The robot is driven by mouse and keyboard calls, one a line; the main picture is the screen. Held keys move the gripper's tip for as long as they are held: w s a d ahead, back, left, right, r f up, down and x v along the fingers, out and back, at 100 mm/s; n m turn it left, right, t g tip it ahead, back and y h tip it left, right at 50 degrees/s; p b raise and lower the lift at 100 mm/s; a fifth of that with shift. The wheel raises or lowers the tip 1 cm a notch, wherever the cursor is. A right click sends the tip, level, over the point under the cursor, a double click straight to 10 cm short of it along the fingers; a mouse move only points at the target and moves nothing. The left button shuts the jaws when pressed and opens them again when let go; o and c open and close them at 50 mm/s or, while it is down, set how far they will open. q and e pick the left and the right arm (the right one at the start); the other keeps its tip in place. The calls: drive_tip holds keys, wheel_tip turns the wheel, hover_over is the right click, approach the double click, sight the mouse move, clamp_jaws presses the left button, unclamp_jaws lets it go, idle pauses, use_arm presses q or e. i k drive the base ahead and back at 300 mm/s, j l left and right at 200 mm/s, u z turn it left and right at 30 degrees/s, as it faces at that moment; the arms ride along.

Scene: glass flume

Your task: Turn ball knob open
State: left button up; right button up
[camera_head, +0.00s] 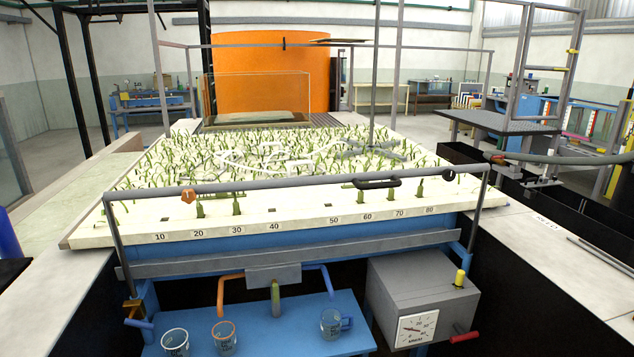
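Several small parts could be the ball knob, and I cannot tell which is meant. A dark round knob (449,175) sits on the grey front rail, near its right end. A small orange knob (188,196) is near the rail's left end. A yellow-topped knob (460,279) stands upright on the grey box (410,285) at the lower right. A red handle (465,337) sticks out low on that box, right of its dial (416,329). Neither my left nor my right gripper shows, and nothing is seen touching these parts.
A blue shelf (262,318) below the rail holds glass beakers (223,336) under bent orange, green and blue pipes. A dark oval handle (377,183) is on the rail. Behind lies a pale flume bed (270,205) with green stalks. Pale ledges flank it on both sides.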

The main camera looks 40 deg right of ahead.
sight(449, 174)
drive_tip(key=z, duration=1.55)
